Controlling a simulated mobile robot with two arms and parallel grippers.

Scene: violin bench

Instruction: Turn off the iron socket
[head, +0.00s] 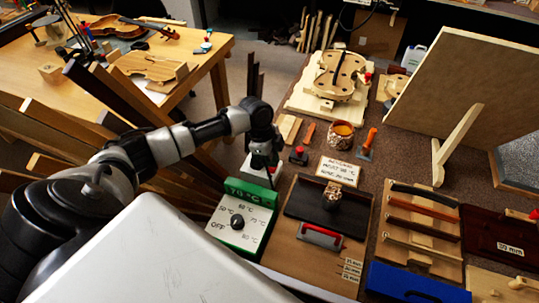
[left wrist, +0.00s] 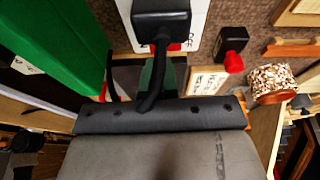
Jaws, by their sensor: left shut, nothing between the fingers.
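The iron socket (head: 252,174) is a white plate beside the green temperature box (head: 232,222), with a black plug and a small red part on it. In the left wrist view, the white plate (left wrist: 203,22) carries the black plug (left wrist: 160,20) with its black cord. The red switch (left wrist: 174,47) shows beneath the plug and is partly hidden by it, so its position cannot be told. My left gripper (head: 264,150) is shut and empty, pointing down just above the socket. Whether it touches the switch cannot be told. My right gripper is not in view.
The green box with its black knob (head: 237,221) stands close in front of the socket. A small black block with a red top (head: 298,155) and a patterned jar (head: 341,135) stand to the right. The black tray (head: 300,200) lies nearer.

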